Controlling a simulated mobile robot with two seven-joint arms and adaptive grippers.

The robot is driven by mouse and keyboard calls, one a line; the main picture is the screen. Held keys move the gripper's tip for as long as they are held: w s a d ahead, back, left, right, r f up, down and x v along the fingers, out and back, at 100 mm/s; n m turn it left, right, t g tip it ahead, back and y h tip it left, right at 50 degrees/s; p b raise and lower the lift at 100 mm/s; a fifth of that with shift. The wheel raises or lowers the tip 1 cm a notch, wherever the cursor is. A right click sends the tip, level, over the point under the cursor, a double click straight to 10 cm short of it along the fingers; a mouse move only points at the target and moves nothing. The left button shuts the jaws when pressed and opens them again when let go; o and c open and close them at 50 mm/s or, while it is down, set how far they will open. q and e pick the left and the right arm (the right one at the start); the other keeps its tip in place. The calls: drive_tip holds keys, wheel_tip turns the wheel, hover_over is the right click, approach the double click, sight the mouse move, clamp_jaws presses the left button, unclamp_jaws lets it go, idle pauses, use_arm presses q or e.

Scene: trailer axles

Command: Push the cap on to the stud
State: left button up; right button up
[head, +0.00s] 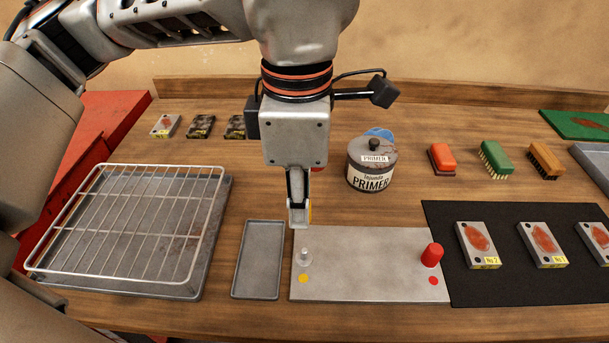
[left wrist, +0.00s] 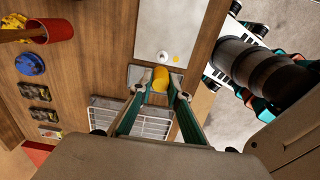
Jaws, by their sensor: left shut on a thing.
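My left gripper (head: 298,218) points down, shut on a yellow cap (left wrist: 160,79). Only a sliver of the cap shows in the head view (head: 310,214), behind the fingers. In the left wrist view the cap sits between the two fingertips. A small pale stud (head: 304,257) stands bare on the grey metal plate (head: 365,262), with a yellow dot (head: 303,279) in front of it. The gripper and cap are above the plate's back left corner area, apart from the stud. A red cap (head: 431,255) stands at the plate's right end by a red dot. My right gripper is not seen.
A narrow grey tray (head: 258,259) lies left of the plate, beside a wire rack (head: 130,225). A black mat (head: 510,286) with several stained blocks lies to the right. A primer tin (head: 371,165) and several brushes stand behind.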

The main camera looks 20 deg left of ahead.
sight(303, 250)
use_arm(q)
drive_tip(key=shift+d+f, duration=0.3)
drive_tip(key=shift+f, duration=0.25)
drive_tip(key=shift+s+f+b, duration=0.1)
drive_tip(key=shift+f+b, duration=0.1)
drive_tip(key=shift+b, duration=0.1)
drive_tip(key=shift+a+f+b, duration=0.1)
drive_tip(key=shift+f+b, duration=0.25)
drive_tip(key=shift+f, duration=0.25)
wheel_tip(303, 250, down, 2)
drive_tip(key=shift+f+b, duration=0.15)
drive_tip(key=shift+b, duration=0.45)
drive_tip(key=shift+f, duration=0.35)
drive_tip(key=shift+f+b, duration=0.55)
drive_tip(key=shift+f, duration=0.3)
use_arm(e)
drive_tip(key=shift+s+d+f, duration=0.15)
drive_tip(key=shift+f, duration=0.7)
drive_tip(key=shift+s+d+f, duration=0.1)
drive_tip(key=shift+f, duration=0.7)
use_arm(q)
drive_tip(key=shift+f+b, duration=0.55)
drive_tip(key=shift+f, duration=0.75)
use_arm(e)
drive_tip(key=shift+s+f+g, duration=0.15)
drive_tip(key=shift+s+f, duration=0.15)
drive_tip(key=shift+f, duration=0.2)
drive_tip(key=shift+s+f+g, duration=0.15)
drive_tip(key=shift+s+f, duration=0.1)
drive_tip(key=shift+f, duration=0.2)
